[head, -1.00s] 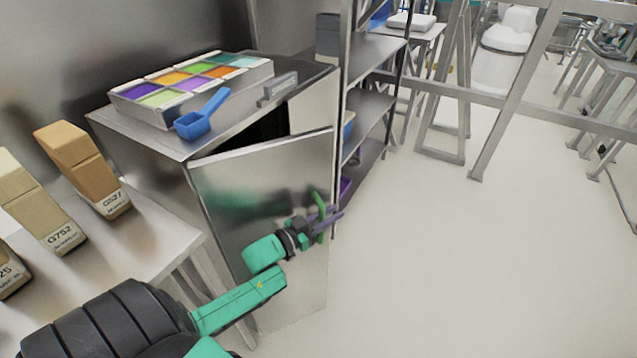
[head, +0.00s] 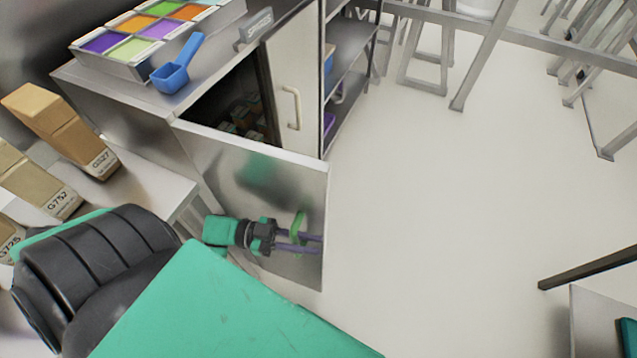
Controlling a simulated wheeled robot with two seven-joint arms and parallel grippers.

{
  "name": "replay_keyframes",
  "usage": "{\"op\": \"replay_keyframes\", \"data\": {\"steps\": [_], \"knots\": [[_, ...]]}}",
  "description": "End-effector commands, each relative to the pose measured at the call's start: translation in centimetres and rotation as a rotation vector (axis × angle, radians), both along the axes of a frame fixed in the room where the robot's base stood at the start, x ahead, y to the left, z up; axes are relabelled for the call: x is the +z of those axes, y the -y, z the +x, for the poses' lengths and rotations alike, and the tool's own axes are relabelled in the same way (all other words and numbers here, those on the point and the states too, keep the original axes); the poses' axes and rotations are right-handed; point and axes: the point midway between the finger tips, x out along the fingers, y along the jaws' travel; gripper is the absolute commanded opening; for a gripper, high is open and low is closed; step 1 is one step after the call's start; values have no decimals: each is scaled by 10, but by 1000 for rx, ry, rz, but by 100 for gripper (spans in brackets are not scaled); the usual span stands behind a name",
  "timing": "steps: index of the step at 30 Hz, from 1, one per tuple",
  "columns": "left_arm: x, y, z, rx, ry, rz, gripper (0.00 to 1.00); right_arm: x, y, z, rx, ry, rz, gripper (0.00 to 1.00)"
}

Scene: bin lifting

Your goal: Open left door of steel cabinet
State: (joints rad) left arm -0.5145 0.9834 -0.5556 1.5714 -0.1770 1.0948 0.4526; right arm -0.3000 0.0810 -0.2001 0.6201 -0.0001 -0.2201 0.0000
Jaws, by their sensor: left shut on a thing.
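The steel cabinet (head: 130,108) stands at the left, and its left door (head: 222,170) is swung well out toward me. Inside the opening, several small items show dimly. The right door (head: 293,75) is closed and has a pale vertical handle (head: 292,108). My left arm covers the lower part of the cabinet. My right gripper is not in view.
On the cabinet top are a tray of coloured compartments (head: 118,68) and a blue scoop (head: 178,72). A side table (head: 150,185) with several labelled boxes is at the left. A shelf rack (head: 350,45) stands right of the cabinet.

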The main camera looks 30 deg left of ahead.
Motion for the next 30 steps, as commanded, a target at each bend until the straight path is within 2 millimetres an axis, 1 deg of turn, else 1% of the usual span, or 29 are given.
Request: {"op": "replay_keyframes", "data": {"steps": [1, 3, 6, 10, 15, 26, 27, 30], "knots": [[0, 0, -9, -29, -2, 3, 0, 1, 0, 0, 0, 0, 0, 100], [0, -1, -19, -67, -2, 2, 0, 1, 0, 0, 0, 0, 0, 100], [-1, -2, -32, -110, -1, 3, 0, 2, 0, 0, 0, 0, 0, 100], [-1, -4, -42, -146, 0, 2, 0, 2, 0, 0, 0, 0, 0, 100], [-1, -4, -48, -168, 0, 2, 0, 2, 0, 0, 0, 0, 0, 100], [-1, -4, -49, -170, 1, 1, 0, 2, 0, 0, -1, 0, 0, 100], [-1, -4, -49, -169, 0, 2, 35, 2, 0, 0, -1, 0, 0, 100], [-1, -4, -49, -169, 1, 1, 35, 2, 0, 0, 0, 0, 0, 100]]}}
